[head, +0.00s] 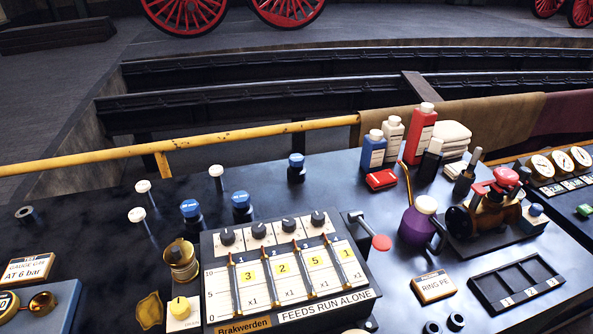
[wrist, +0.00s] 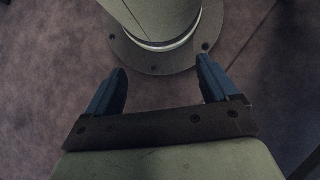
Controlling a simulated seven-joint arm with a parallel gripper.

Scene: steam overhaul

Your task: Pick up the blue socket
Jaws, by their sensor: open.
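Three dark pieces with blue tops stand on the dark bench in the head view: one at the left (head: 190,210), one beside it (head: 241,202), and one farther back near the yellow rail (head: 297,163). Each looks like a short upright cylinder. I cannot tell which of them is the blue socket. My gripper (wrist: 162,72) shows only in the wrist view. Its two blue fingers are apart with nothing held between them. It is over the floor, away from the bench pieces.
A yellow rail (head: 200,140) runs along the far edge. Bottles (head: 421,125) and a purple can (head: 418,228) stand right.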

